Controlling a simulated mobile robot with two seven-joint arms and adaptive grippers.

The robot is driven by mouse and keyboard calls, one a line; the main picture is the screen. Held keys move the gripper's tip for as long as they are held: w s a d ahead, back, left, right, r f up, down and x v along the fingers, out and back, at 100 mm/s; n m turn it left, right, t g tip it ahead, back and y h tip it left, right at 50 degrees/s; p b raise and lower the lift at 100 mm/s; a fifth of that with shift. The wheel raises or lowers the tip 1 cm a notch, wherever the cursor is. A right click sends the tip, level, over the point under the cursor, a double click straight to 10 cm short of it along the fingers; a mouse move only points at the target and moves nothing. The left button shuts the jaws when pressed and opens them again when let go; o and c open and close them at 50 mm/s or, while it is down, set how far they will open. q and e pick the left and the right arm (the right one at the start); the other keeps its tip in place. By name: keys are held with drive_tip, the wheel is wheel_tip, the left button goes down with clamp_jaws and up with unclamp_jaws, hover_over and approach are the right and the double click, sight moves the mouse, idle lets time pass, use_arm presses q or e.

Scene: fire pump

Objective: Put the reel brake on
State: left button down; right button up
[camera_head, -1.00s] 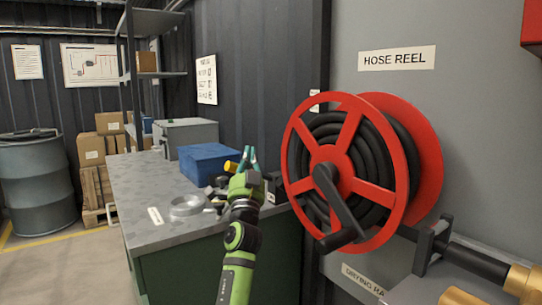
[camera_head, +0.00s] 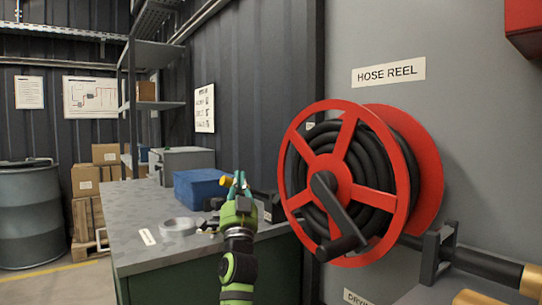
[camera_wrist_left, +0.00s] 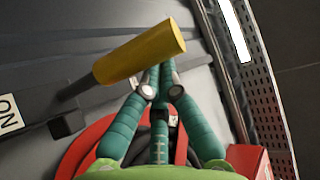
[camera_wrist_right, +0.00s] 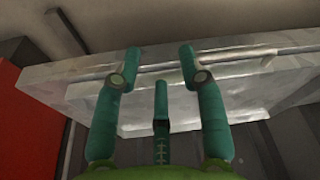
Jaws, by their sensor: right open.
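The red hose reel (camera_head: 349,185), wound with black hose and with a black crank on its front, is on the grey wall. A short lever with a yellow handle (camera_head: 226,181) shows left of the reel; I take it as the brake lever. In the left wrist view the yellow handle (camera_wrist_left: 140,55) is on a dark rod, near a partly seen label. My left gripper (camera_head: 238,181) has its fingers drawn together, with the handle crossing in front of its tips. I cannot tell whether they touch. My right gripper (camera_wrist_right: 158,55) is open and empty, outside the head view.
A workbench (camera_head: 145,205) stands left of the reel, with a blue box (camera_head: 198,187) and a grey tape-like ring (camera_head: 178,227). A brass-ended dark bar (camera_head: 495,268) is at the lower right. A pale ledge (camera_wrist_right: 240,75) lies before my right gripper.

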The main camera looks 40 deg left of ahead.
use_arm(q)
drive_tip(key=shift+a+f+g, duration=0.15)
drive_tip(key=shift+f+g, duration=0.15)
use_arm(e)
drive_tip(key=shift+r, duration=0.1)
use_arm(q)
drive_tip(key=shift+s, duration=0.1)
use_arm(e)
drive_tip(key=shift+w+d+r, duration=0.1)
